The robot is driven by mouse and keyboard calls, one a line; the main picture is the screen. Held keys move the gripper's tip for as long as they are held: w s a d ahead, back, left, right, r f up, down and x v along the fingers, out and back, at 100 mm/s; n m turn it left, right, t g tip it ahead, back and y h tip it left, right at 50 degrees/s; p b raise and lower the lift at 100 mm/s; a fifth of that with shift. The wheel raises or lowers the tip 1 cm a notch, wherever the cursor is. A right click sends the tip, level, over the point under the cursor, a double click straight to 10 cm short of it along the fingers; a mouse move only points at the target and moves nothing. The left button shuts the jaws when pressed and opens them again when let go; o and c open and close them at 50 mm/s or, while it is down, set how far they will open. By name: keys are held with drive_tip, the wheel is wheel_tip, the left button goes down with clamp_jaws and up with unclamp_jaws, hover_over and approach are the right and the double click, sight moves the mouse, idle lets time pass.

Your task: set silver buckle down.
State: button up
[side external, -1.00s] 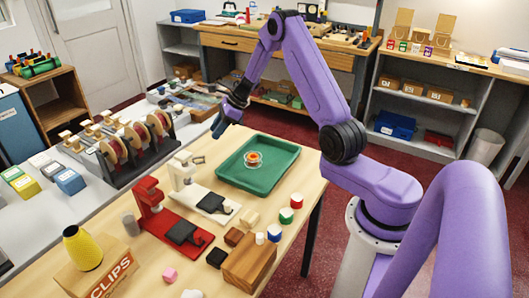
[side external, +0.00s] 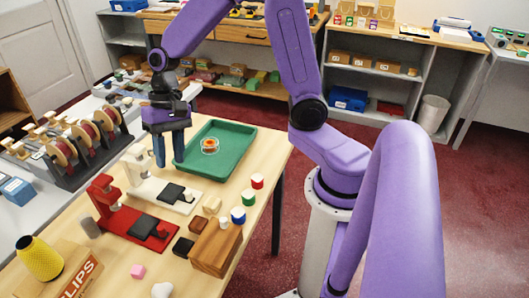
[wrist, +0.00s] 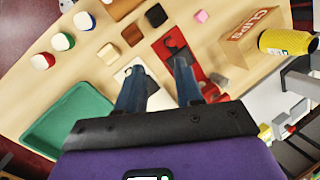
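I cannot make out a silver buckle in either view. My gripper (side external: 169,150) points down over the table, near the left edge of the green tray (side external: 230,152). Its two blue fingers, also in the wrist view (wrist: 160,78), stand apart, and I see nothing held between them. A small round clear dish (side external: 209,151) with something orange in it lies in the tray. In the wrist view the tray (wrist: 50,138) is partly cut off by my gripper, and the dish does not show.
A white press (side external: 137,165) and a red press (side external: 104,196) stand left and in front of my gripper. Several capped jars, wooden blocks and a wooden box (side external: 215,250) lie nearer. The tray's floor is mostly clear.

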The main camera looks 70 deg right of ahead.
drive_tip(key=s+d+r+n+h, duration=0.1)
drive_tip(key=s+d+n, duration=0.1)
drive_tip(key=s+n, duration=0.6)
drive_tip(key=s+d+r+n+t+h, duration=0.1)
drive_tip(key=s+d+n+h, duration=0.1)
drive_tip(key=s+n, duration=0.7)
drive_tip(key=s, duration=0.3)
drive_tip(key=shift+s+d+r, duration=0.15)
drive_tip(key=shift+s+r, duration=0.15)
drive_tip(key=shift+s, duration=0.05)
